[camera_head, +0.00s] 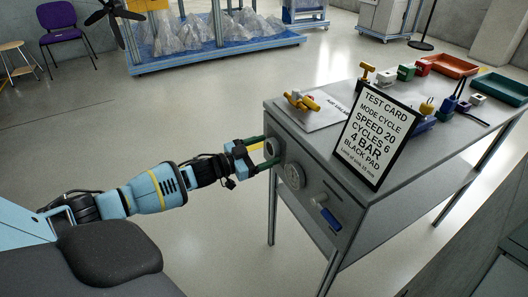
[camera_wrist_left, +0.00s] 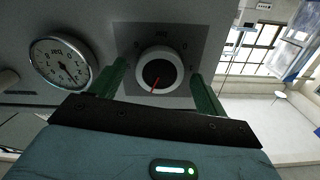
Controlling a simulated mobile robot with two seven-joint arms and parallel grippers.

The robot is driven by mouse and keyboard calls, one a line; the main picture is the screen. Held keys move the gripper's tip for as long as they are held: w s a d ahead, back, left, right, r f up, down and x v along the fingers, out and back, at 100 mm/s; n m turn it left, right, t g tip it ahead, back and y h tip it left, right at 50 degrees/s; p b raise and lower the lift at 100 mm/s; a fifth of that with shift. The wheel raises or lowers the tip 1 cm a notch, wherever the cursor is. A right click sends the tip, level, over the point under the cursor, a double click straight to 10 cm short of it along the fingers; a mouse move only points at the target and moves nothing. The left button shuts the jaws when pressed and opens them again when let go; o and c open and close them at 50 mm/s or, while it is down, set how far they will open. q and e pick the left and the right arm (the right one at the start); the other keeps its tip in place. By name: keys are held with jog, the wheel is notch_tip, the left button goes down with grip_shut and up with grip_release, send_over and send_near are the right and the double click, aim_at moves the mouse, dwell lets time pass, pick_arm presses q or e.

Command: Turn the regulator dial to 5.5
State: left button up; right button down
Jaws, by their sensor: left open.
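The regulator dial (camera_wrist_left: 159,72) is a round white knob with a dark centre and a red pointer, on a grey plate marked "bar". The pointer aims down and slightly left in the left wrist view; the scale numbers are too blurred to read. In the head view the dial (camera_head: 272,148) sits on the workbench's front panel. My left gripper (camera_head: 264,152) is open, with its green fingers on either side of the dial. I cannot tell whether they touch it. A white pressure gauge (camera_wrist_left: 61,62) marked "bar" is beside the dial. My right gripper is not in view.
The gauge also shows in the head view (camera_head: 292,176), with a blue-handled valve (camera_head: 328,218) lower right. On the workbench (camera_head: 300,138) stand a test card (camera_head: 376,132), several small coloured parts, an orange tray (camera_head: 455,65) and a green tray (camera_head: 500,88).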

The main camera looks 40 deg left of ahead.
pick_arm(q)
jog(key=shift+c, duration=0.2)
jog(key=c, duration=0.9)
jog(key=shift+m, duration=0.3)
